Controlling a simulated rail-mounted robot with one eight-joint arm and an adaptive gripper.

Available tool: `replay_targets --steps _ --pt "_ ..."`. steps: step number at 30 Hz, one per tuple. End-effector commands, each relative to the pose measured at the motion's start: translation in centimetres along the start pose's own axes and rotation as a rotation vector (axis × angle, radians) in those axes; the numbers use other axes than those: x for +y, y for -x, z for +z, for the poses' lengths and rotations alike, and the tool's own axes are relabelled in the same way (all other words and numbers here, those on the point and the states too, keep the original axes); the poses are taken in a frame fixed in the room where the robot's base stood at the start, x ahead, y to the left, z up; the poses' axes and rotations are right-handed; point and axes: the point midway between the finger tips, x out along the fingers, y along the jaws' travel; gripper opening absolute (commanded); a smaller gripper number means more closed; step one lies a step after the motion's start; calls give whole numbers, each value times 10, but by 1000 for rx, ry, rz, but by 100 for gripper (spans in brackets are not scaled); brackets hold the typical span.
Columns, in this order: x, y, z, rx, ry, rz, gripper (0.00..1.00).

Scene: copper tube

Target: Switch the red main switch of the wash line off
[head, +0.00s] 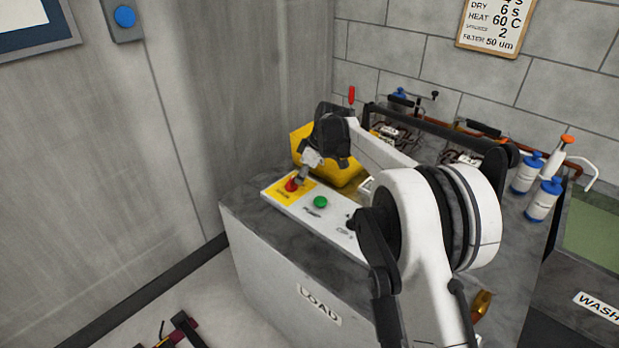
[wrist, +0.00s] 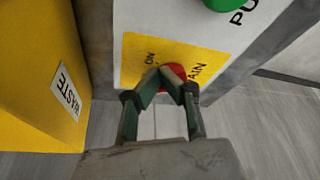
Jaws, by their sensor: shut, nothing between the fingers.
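The red main switch (head: 292,184) sits on a yellow label plate (head: 281,195) at the left end of the white control panel. In the wrist view the red switch (wrist: 176,73) shows just behind my fingertips, which partly cover it. The yellow plate (wrist: 205,60) carries the words "ON" and "MAIN", partly hidden. My gripper (head: 299,180) points down at the switch from above. In the wrist view my gripper (wrist: 165,80) has its fingertips together, with nothing between them. I cannot tell whether the fingertips touch the switch, nor read its position.
A green pump button (head: 320,202) is beside the switch on the panel. A yellow waste bin (head: 345,172) stands close behind; its wall (wrist: 35,60) is left in the wrist view. Blue-capped bottles (head: 543,200) stand at the right.

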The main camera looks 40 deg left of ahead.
Motion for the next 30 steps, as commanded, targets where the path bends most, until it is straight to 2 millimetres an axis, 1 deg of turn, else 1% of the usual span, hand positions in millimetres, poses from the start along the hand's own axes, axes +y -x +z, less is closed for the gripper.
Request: replay_targets --steps 7,18,27,30 --pt "-2 -1 -1 0 -1 0 0" --pt "-14 -4 -10 2 -1 -1 0" --pt "-16 -4 -12 4 1 -3 0" --pt "-15 -3 -9 5 0 -3 0"
